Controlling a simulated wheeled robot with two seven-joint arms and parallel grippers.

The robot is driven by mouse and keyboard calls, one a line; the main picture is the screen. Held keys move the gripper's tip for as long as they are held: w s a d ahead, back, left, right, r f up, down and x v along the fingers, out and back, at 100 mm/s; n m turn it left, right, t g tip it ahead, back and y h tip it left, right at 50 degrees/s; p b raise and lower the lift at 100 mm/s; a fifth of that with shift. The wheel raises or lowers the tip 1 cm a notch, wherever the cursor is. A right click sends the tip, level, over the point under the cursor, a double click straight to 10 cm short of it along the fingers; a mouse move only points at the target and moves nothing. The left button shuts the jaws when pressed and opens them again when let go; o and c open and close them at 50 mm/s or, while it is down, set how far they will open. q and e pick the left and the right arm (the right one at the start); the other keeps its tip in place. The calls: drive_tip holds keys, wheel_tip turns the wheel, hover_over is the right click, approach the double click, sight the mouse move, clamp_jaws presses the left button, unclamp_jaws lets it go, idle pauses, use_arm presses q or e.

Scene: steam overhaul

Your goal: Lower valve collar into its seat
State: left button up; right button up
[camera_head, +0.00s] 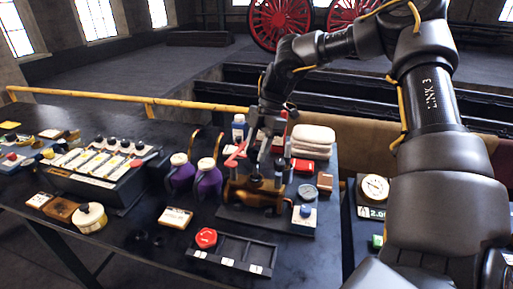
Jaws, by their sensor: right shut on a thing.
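My right gripper (262,158) reaches down from above, right over the valve body. It is shut on the valve collar, which is small and mostly hidden between the fingers. I cannot tell whether the collar touches its seat, which the gripper and fittings partly hide. My left gripper is not in view.
Two purple bottles (207,182) stand close left of the valve.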

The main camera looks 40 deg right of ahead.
sight(256, 164)
drive_tip(key=shift+f+b, duration=0.55)
drive_tip(key=shift+f, duration=0.05)
drive_tip(key=shift+f, duration=0.1)
drive_tip(key=shift+f+b, duration=0.6)
drive_tip(key=shift+b, duration=0.1)
drive_tip(key=shift+f, duration=0.2)
idle(0.3)
drive_tip(key=shift+f+b, duration=0.5)
drive_tip(key=shift+b, duration=0.15)
drive_tip(key=shift+f, duration=0.15)
drive_tip(key=shift+f+b, duration=0.5)
drive_tip(key=shift+b, duration=0.15)
drive_tip(key=shift+f+b, duration=0.35)
drive_tip(key=shift+b, duration=0.1)
idle(0.4)
